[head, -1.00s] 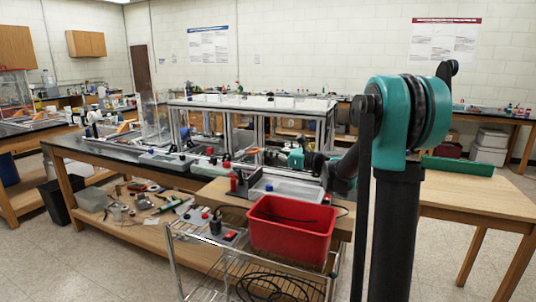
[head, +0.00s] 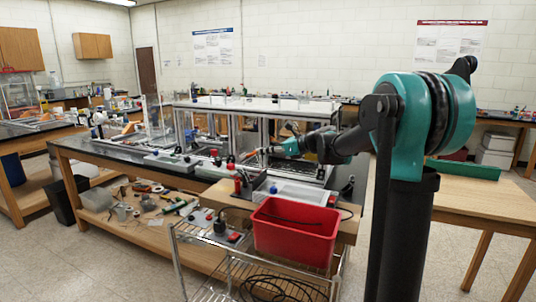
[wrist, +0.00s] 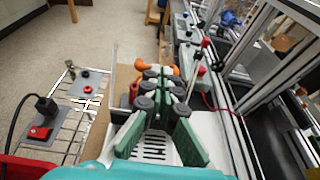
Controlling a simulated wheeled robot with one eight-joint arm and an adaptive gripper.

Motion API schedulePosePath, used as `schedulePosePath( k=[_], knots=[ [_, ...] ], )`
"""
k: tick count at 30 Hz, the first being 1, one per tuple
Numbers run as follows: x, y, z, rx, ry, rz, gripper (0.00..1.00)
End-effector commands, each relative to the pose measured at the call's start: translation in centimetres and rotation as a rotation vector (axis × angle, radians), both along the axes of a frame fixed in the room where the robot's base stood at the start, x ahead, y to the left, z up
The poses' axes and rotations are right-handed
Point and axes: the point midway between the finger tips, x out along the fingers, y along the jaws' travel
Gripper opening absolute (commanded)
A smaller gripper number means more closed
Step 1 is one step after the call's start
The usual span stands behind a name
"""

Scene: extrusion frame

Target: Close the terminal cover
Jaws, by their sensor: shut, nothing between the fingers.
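My gripper (wrist: 160,78) is seen from behind in the wrist view, with green side plates and black joints; its fingers are together and nothing shows between them. In the head view my gripper (head: 262,152) is small, at the front of the extrusion frame (head: 255,112), above the bench edge. I cannot make out a terminal cover for certain in either view. Low grey boxes (head: 170,160) with coloured knobs stand along the bench front, left of the gripper. An orange piece (wrist: 148,67) shows just by the fingertips; I cannot tell whether it touches them.
A red bin (head: 292,230) sits on a wire cart (head: 190,262) in front of the bench. A grey tray (head: 292,192) lies behind it. A grey box with a red switch (wrist: 42,128) and a black plug is on the cart.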

Motion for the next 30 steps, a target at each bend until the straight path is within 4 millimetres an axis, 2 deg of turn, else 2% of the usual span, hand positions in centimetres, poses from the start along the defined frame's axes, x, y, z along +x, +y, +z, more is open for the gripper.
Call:
schedulePosePath(
  k=[14, 30],
  knots=[
    [1.8, 4.6, 0.0, -0.422, 0.17, 0.004, 0.0],
    [3.4, 8.5, -2.5, -0.852, 0.347, 0.002, 0.0]
  ],
)
